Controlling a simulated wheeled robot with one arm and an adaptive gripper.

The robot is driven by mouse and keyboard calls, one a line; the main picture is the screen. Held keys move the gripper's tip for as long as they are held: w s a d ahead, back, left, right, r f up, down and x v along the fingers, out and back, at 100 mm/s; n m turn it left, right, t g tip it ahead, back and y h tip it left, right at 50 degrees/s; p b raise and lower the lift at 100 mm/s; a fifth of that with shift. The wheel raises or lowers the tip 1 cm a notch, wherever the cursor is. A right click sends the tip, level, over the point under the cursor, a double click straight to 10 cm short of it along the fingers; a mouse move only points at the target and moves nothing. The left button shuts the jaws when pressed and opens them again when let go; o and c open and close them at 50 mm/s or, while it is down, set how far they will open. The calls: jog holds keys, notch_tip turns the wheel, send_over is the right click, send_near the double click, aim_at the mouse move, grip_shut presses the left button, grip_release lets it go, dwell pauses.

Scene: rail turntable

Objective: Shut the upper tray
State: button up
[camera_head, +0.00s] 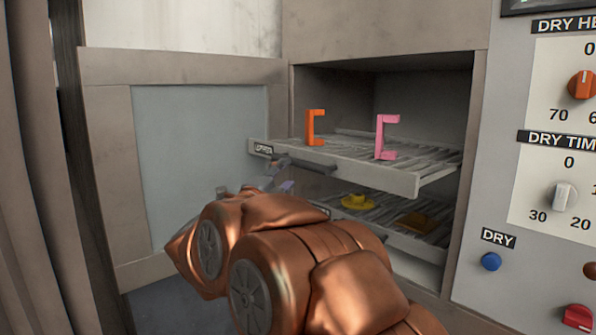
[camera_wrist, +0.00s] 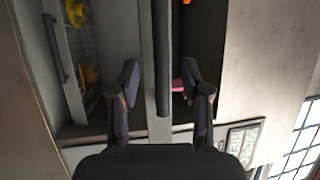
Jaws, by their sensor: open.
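The upper tray (camera_head: 405,184) is slid out of the cabinet opening, with a wire rack floor and a dark bar handle (camera_head: 300,163) on its front. An orange bracket (camera_head: 312,128) and a pink bracket (camera_head: 382,137) stand on it. My gripper (camera_head: 279,183) is in front of the tray's handle, partly hidden by my copper arm. In the wrist view, my open gripper (camera_wrist: 160,84) has one finger on each side of the dark handle bar (camera_wrist: 162,50). A gap shows between each finger and the bar.
The lower tray (camera_head: 414,244) sits below with a yellow piece (camera_head: 358,202) and a brownish piece (camera_head: 418,223). The open door (camera_head: 200,150) stands left of the opening. A control panel (camera_head: 530,220) with knobs and buttons is at right.

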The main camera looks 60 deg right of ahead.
aim_at(296, 165)
jog(key=shift+b+x, duration=0.35)
jog(key=shift+x, duration=3.4)
grip_shut()
